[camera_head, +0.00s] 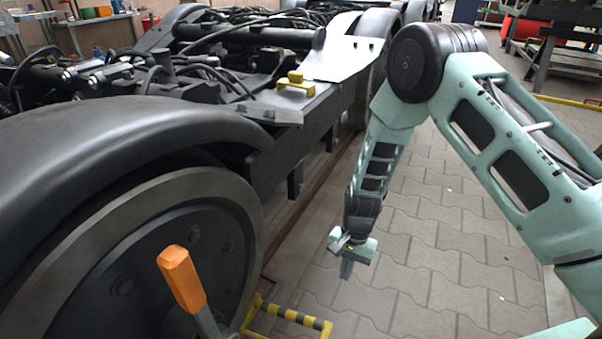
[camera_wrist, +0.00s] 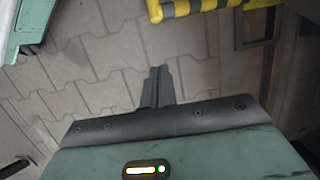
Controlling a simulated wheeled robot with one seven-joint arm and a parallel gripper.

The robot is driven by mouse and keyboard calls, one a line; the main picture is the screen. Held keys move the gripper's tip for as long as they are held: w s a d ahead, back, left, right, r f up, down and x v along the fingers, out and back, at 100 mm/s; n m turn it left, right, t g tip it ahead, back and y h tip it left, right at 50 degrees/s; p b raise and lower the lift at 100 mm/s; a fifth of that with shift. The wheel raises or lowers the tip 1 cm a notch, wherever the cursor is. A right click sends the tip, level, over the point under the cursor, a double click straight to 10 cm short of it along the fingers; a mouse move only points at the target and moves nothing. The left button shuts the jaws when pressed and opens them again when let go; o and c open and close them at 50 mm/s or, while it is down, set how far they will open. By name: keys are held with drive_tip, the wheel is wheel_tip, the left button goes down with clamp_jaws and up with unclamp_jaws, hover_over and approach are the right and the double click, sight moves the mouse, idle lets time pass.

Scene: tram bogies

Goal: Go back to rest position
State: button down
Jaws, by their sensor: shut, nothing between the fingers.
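My gripper (camera_head: 345,268) hangs at the end of my bent arm, over the paved floor to the right of the bogie (camera_head: 318,135). It points down and its fingers are together with nothing between them. In the wrist view my gripper's fingers (camera_wrist: 160,74) show as one narrow dark block above the grey paving. The gripper is clear of the bogie's side.
The bogie's large wheel (camera_head: 130,260) fills the lower left. An orange-handled lever (camera_head: 182,280) and a yellow-black striped bar (camera_head: 292,315) stand near it; the striped bar also shows in the wrist view (camera_wrist: 190,8). Paving (camera_head: 440,250) right of the bogie is open.

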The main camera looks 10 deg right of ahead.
drive_tip(key=s+a+r+n+p, duration=0.1)
drive_tip(key=s+a+r+n, duration=0.15)
drive_tip(key=r, duration=0.55)
drive_tip(key=s+a+r+n+p, duration=0.1)
drive_tip(key=s+a+r+n, duration=0.15)
drive_tip(key=r, duration=0.45)
drive_tip(key=s+a+r+n+p, duration=0.1)
drive_tip(key=s+a+r+n, duration=0.15)
drive_tip(key=r, duration=0.55)
drive_tip(key=s+d+r+n+t+h+p, duration=0.15)
drive_tip(key=s+r+n, duration=0.55)
drive_tip(key=s+r, duration=0.8)
wheel_tip(320, 180, up, 36)
drive_tip(key=p, duration=3.8)
drive_tip(key=shift+s+r+t, duration=0.25)
drive_tip(key=shift+s+t, duration=0.1)
drive_tip(key=shift+s, duration=0.05)
